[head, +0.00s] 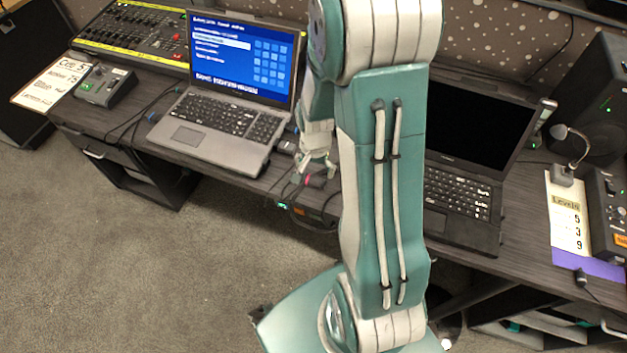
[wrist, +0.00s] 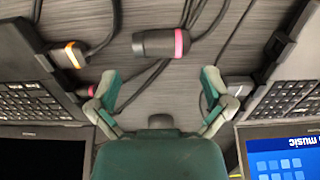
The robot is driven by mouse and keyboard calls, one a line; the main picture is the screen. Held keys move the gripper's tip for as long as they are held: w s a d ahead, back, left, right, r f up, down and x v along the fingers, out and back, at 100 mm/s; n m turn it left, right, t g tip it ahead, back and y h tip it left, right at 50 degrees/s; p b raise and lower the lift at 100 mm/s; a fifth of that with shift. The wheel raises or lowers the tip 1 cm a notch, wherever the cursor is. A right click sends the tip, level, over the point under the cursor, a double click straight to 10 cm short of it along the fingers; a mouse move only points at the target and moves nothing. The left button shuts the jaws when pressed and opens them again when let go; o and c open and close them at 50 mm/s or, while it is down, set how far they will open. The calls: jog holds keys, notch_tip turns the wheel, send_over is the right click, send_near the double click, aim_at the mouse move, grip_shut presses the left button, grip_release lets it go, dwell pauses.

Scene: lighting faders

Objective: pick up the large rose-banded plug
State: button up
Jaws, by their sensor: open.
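The large rose-banded plug (wrist: 155,43) is a thick black plug with a bright pink band, lying on the dark desk in the upper middle of the wrist view, its cable running off to the upper right. In the head view a dark plug with a pink mark (head: 316,181) shows near the desk's front edge, just below my gripper (head: 318,165). In the wrist view my gripper (wrist: 160,82) is open and empty. Its two fingertips stand apart on either side, short of the large plug. A smaller pink-banded plug (wrist: 84,91) lies by the left finger.
An orange-banded plug (wrist: 72,54) lies to the left in the wrist view. Cables cross the desk between the grey laptop (head: 215,110) and the black laptop (head: 465,190). A lighting desk (head: 135,35) stands at the back left. A lamp (head: 570,150) stands at the right.

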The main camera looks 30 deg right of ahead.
aim_at(314, 180)
jog(key=shift+a+f, duration=0.15)
jog(key=shift+f, duration=1.2)
jog(key=shift+a+f, duration=0.1)
jog(key=shift+f, duration=1.2)
jog(key=c, duration=0.9)
